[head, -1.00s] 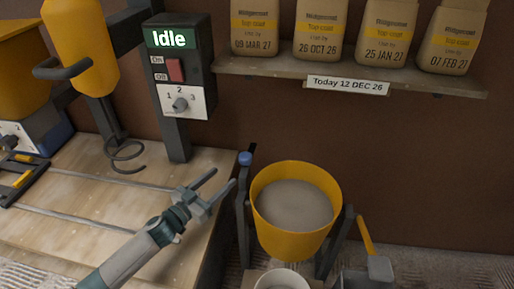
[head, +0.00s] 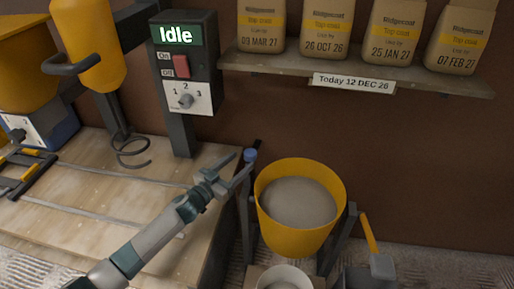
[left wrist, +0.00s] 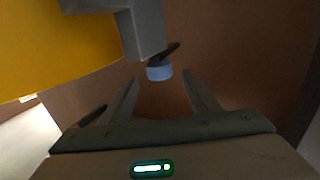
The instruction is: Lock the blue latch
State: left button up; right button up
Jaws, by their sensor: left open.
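The blue latch knob (head: 250,155) sits on top of a dark post at the left side of the yellow bucket (head: 281,232). A short dark lever shows beside the knob. In the left wrist view the blue knob (left wrist: 159,72) is just beyond and between the fingertips. My left gripper (head: 241,165) is open, with its fingers pointing at the knob; its fingers also show in the left wrist view (left wrist: 160,85). I cannot tell whether they touch the knob. My right gripper is not in view.
The yellow bucket holds grey plaster (head: 299,202). A control box (head: 186,62) reads Idle. A wooden platform (head: 100,190) lies left, with a coiled mixer above it. A shelf (head: 420,83) with several paper bags hangs behind. A white bucket (head: 284,278) stands below the yellow one.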

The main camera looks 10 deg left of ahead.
aim_at(254, 150)
pick_arm(q)
jog(key=x, duration=0.8)
jog(key=shift+w+d, duration=0.15)
jog(key=shift+w, duration=0.15)
jog(key=shift+w+d, duration=0.35)
jog(key=shift+w, duration=0.25)
jog(key=shift+c, duration=1.1)
grip_shut()
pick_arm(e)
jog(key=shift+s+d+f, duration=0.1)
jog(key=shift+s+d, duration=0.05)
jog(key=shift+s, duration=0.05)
